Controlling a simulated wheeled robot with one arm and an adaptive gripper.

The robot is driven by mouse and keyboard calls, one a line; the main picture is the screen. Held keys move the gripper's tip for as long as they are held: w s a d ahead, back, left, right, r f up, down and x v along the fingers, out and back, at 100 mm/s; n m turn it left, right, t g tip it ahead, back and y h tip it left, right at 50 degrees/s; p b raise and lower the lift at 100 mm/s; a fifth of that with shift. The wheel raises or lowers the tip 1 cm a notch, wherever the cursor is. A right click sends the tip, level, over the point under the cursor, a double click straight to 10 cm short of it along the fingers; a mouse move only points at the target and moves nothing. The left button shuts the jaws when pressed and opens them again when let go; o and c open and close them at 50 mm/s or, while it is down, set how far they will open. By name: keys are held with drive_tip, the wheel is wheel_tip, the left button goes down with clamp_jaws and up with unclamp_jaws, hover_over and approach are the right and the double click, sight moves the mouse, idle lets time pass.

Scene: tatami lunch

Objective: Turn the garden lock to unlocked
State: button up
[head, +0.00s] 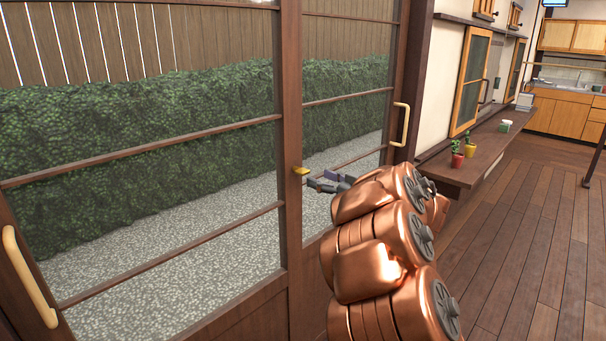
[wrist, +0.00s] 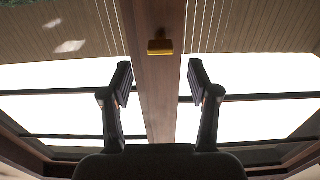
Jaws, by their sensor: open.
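The garden lock (head: 301,171) is a small yellow latch on the brown middle post (head: 291,120) of the glazed sliding doors. In the wrist view the lock (wrist: 160,47) sits on the post, ahead of and between my fingertips. My gripper (head: 330,182) is open and empty, just right of the lock in the head view. In the wrist view my gripper (wrist: 160,80) has its two dark fingers spread on either side of the post, apart from the lock. Part of my gripper is hidden behind my copper arm.
Pale door handles stand at the left (head: 29,277) and right (head: 401,124). A wooden counter (head: 480,155) with small potted plants (head: 457,154) and a cup (head: 506,126) runs along the right wall. The wooden floor (head: 510,220) at right is clear. A hedge (head: 140,145) shows beyond the glass.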

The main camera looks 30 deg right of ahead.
sight(307, 173)
drive_tip(key=x, duration=0.7)
drive_tip(key=shift+w+a, duration=0.1)
drive_tip(key=shift+w, duration=0.15)
clamp_jaws()
idle(0.3)
